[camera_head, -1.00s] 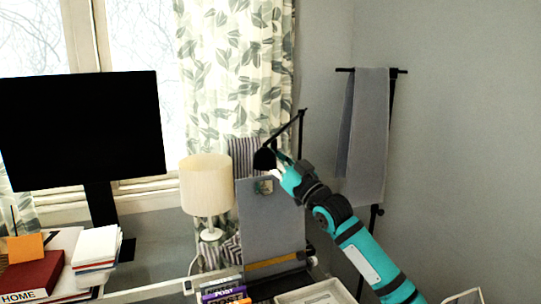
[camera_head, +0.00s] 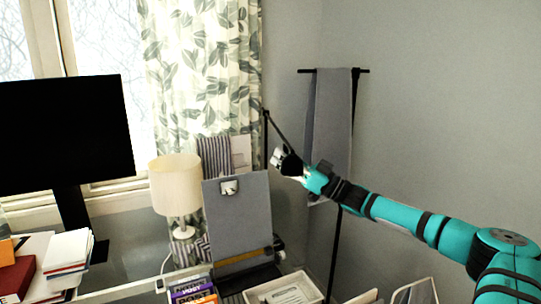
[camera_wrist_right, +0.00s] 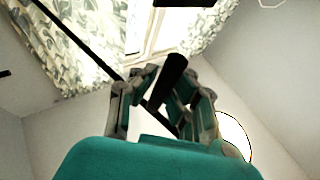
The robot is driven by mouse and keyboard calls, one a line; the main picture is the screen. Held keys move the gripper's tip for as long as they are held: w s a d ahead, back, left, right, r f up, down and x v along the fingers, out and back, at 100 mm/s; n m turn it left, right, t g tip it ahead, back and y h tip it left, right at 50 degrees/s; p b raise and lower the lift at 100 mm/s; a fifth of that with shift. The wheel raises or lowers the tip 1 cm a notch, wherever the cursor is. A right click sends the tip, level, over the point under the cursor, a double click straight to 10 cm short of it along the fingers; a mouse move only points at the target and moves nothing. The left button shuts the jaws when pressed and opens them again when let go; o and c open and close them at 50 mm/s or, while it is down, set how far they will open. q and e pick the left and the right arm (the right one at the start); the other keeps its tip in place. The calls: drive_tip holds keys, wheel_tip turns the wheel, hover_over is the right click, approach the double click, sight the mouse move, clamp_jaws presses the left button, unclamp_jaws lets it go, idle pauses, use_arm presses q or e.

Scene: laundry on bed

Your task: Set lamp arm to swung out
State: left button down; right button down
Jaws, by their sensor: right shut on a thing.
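The black lamp arm (camera_head: 277,130) runs from the top of a thin upright post (camera_head: 265,140) down to the right. It ends at a small dark lamp head (camera_head: 291,162) in front of the wall, left of the hanging grey cloth. My right gripper (camera_head: 284,164) is at the lamp head, shut on the lamp. In the right wrist view, a black part of the lamp (camera_wrist_right: 170,80) lies between the fingers, and the dark lamp arm (camera_wrist_right: 80,37) runs to the upper left. The fingers partly hide the lamp head. My left gripper is in neither view.
A grey clipboard (camera_head: 238,220) stands below the lamp. A cream table lamp (camera_head: 176,185) and a monitor (camera_head: 65,135) are to the left. The grey cloth (camera_head: 332,115) hangs on a rack behind my right arm. A white tray (camera_head: 310,290) sits in front.

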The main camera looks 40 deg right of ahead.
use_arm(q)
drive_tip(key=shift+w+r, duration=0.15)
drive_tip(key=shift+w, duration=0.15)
use_arm(e)
drive_tip(key=shift+d+f+h, duration=0.3)
drive_tip(key=shift+d+f, duration=0.2)
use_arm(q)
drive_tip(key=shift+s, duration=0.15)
use_arm(e)
drive_tip(key=c, duration=1.4)
unclamp_jaws()
drive_tip(key=shift+s, duration=0.1)
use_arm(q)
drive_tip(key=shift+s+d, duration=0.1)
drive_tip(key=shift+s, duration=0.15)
use_arm(e)
drive_tip(key=shift+o, duration=0.6)
drive_tip(key=shift+s+d, duration=0.1)
